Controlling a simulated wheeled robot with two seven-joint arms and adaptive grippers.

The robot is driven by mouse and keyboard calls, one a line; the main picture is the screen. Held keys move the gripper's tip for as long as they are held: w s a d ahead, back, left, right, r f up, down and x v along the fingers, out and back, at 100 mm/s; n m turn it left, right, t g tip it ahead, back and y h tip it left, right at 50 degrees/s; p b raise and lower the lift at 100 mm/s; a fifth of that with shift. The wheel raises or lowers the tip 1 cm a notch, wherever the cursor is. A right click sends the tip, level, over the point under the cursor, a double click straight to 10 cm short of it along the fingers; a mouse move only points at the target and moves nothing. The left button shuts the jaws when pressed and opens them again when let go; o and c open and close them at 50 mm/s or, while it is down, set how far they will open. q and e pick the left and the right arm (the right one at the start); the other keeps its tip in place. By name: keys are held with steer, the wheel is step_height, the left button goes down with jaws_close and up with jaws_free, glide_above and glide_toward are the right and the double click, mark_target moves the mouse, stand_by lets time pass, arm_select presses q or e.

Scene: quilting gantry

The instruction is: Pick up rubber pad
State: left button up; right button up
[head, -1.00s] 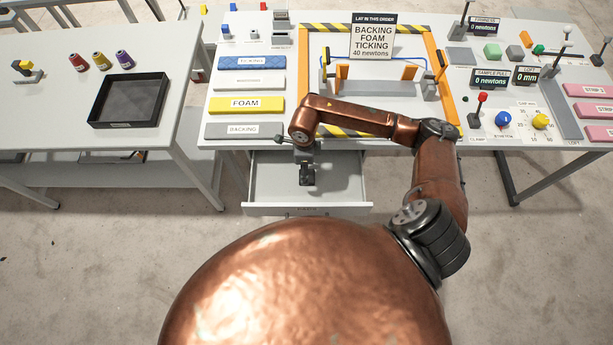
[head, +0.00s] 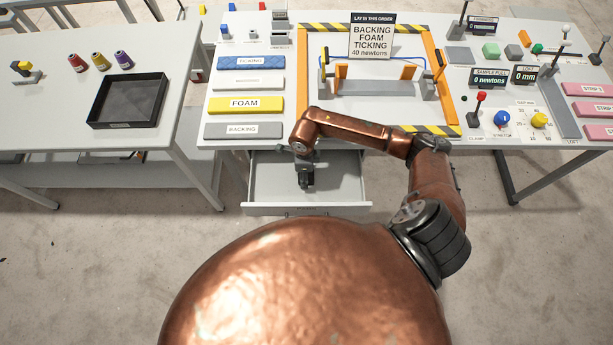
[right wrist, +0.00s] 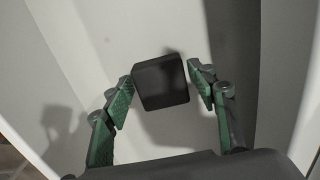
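The rubber pad (right wrist: 160,82) is a small black square block with rounded corners, seen in the right wrist view inside the open drawer (head: 345,182). My right gripper (right wrist: 163,88) is open, with one green-faced finger to each side of the pad. The fingertips are close to its side edges, and I cannot tell whether they touch. In the head view my right gripper (head: 306,184) points down into the left part of the drawer and hides the pad. My left gripper is not in view.
The drawer walls are close around the gripper. Above it is the bench with a backing strip (head: 243,130), a foam strip (head: 233,105) and an orange frame (head: 439,70). A side table with a black tray (head: 128,101) stands at left.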

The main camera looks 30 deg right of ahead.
steer(key=c, duration=0.9)
